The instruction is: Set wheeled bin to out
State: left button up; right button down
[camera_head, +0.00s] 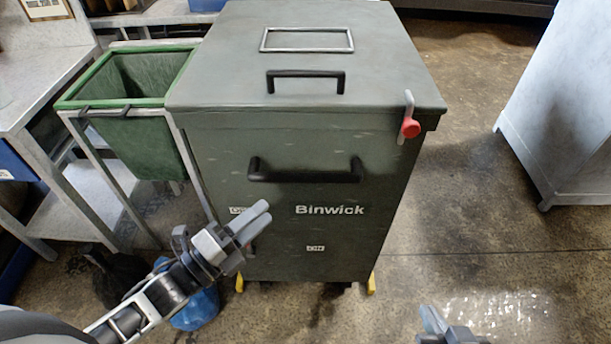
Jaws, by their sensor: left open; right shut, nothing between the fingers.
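The wheeled bin is a tall dark green box (330,229) marked "Binwick", upright in the middle of the head view. A black bar handle (306,176) crosses its front. Another black handle (305,75) and a metal frame (307,39) are on its top. A red-knobbed lever (410,127) is at the top right edge. My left gripper (258,221) is open and empty, in front of the bin's lower left front, below the front handle. Whether it touches the bin I cannot tell. My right gripper (433,322) is shut and empty at the bottom edge, mostly out of view.
A green open-topped bin on a metal frame (150,102) stands close at the left, beside a grey workbench (45,85). A blue bag (195,309) lies on the floor at lower left. A pale cabinet (565,110) stands at the right. Floor between is clear.

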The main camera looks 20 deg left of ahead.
aim_at(306, 178)
pick_arm(q)
jog(key=x, duration=1.2)
jog(key=shift+w, duration=0.1)
grip_shut()
